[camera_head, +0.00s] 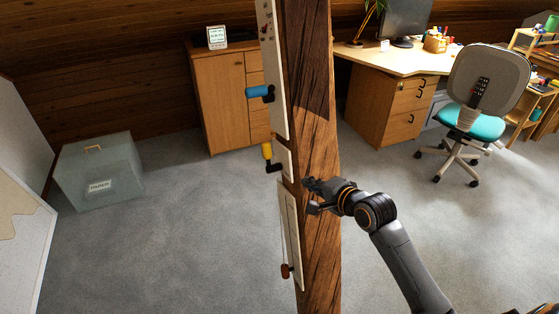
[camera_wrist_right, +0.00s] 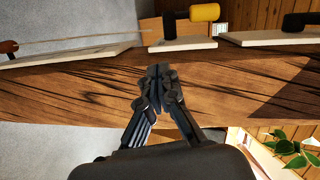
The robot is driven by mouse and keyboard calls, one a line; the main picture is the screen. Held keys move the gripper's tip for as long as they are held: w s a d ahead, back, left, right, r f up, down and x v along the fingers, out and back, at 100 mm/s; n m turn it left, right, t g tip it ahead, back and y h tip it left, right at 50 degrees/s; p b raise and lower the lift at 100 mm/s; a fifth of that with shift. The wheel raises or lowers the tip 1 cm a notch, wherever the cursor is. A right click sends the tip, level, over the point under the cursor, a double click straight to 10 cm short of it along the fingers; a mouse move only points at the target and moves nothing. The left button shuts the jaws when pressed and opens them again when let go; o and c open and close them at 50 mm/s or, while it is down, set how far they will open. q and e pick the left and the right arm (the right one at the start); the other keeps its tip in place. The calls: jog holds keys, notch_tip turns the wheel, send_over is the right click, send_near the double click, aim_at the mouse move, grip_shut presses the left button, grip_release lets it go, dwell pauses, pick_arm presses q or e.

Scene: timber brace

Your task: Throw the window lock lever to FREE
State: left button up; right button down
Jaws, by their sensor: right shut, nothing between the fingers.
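A timber post (camera_head: 312,130) stands upright in the middle of the head view, with pale plates on its left side. A lever with a blue grip (camera_head: 259,92) sticks out left from the upper plate (camera_head: 272,60). Below it is a black lever with a yellow grip (camera_head: 267,152), grip upward; it also shows in the right wrist view (camera_wrist_right: 204,12). No readable lock or FREE marking shows. My right gripper (camera_head: 308,194) is shut and empty, in front of the post and below right of the yellow grip. Its fingertips (camera_wrist_right: 160,76) are apart from both levers. My left gripper is out of view.
A red-brown knob (camera_head: 286,271) hangs on a cord by the lower plate (camera_head: 290,225). Behind stand a wooden cabinet (camera_head: 222,100), a desk (camera_head: 390,100), a swivel chair (camera_head: 487,90) and a grey box (camera_head: 97,170).

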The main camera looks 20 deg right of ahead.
notch_tip(320, 180, up, 7)
jog(key=s+a+m+y, duration=0.1)
jog(key=s+a+y, duration=0.1)
jog(key=p, duration=0.1)
send_near(270, 148)
jog(key=shift+t, duration=0.4)
jog(key=w+a+f, duration=0.1)
jog(key=w, duration=0.1)
jog(key=w+f, duration=0.1)
jog(key=w+a+f, duration=0.1)
jog(key=w, duration=0.1)
jog(key=shift+w+a+f, duration=0.35)
jog(key=w+p, duration=0.1)
jog(key=p, duration=0.2)
jog(key=w+g+p, duration=0.1)
jog(key=p, duration=0.2)
jog(key=shift+r+m+h, duration=0.3)
jog(key=shift+r+h, duration=0.1)
jog(key=shift+w+f, duration=0.25)
jog(key=shift+w, duration=0.1)
